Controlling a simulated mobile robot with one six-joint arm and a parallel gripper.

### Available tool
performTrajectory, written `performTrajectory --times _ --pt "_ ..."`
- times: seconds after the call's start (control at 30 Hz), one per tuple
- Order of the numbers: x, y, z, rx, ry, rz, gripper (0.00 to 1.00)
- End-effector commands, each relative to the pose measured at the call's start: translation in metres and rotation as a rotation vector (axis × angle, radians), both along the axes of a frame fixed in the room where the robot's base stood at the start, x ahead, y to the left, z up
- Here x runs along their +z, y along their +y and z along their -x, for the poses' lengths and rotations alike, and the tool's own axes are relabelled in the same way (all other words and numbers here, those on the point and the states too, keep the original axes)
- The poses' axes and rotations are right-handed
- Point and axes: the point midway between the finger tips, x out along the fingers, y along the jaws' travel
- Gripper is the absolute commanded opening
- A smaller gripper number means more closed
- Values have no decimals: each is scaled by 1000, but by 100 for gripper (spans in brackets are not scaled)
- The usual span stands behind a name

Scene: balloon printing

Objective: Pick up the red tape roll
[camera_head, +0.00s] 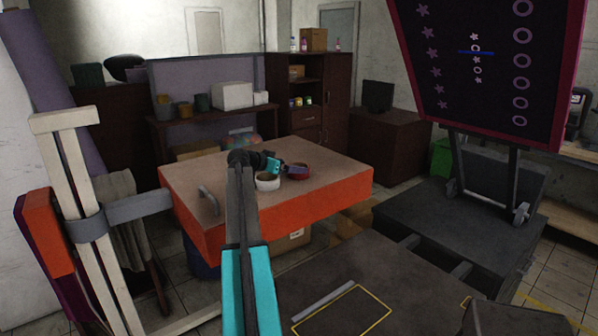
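The red tape roll (302,173) lies on top of the orange-sided table (335,180), toward its middle. My arm reaches up from the bottom of the view, and my gripper (285,169) is at the left side of the red roll. It overlaps the roll in the picture. I cannot tell whether it touches the roll or whether its fingers are open or shut, as they are small and dark here. A white tape roll (267,182) lies just left of the red one, below my gripper in the picture.
A grey handle (208,199) is on the table's left part. The table's right part is clear. A dark printing machine (470,225) with a tilted patterned panel (480,60) stands at the right. A shelf (200,124) with pots and a white box is behind.

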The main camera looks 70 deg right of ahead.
Motion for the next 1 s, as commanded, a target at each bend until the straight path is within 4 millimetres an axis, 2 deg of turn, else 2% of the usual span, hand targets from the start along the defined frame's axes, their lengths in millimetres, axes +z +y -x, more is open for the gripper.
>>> performTrajectory --times 0.23,0.4,0.97,1.0 --pt "-8 -25 10 -1 1 -2 94" --pt "-13 -35 15 0 0 0 94" --pt "-15 -35 16 -1 0 0 94" --pt "-15 -35 16 -1 0 0 90"
